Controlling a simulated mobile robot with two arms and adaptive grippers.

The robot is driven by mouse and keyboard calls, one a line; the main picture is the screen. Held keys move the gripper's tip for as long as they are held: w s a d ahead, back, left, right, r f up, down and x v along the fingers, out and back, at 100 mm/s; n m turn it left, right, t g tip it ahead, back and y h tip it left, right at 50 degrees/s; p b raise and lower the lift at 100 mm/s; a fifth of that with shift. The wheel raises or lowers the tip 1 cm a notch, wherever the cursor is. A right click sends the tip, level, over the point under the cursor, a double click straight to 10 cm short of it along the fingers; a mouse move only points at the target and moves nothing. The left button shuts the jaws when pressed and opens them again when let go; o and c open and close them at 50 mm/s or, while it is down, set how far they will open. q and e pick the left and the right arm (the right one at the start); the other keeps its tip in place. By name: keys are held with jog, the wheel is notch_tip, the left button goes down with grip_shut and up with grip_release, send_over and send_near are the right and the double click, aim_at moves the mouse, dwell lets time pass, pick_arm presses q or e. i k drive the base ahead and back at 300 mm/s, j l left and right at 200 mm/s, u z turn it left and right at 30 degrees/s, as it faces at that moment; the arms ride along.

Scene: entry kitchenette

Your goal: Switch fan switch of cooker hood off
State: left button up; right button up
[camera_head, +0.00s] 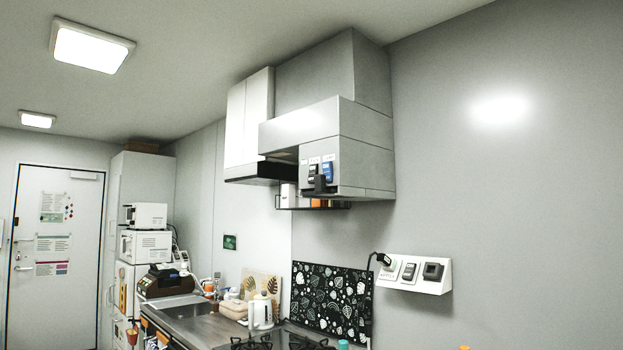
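The cooker hood (363,165) is a grey box on the wall at the upper middle, with a duct (322,75) rising to the ceiling. Its front lower panel carries a small group of switches. Neither of my grippers shows.
Below the hood are a hob (275,343), a black leaf-patterned splash panel (331,300) and a white kettle (261,312). A counter with a sink (187,310) runs left towards a door (55,260).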

aim_at(313, 169)
jog(key=i+j, duration=0.95)
jog(key=i+j+u, duration=0.15)
jog(key=i+j, duration=0.8)
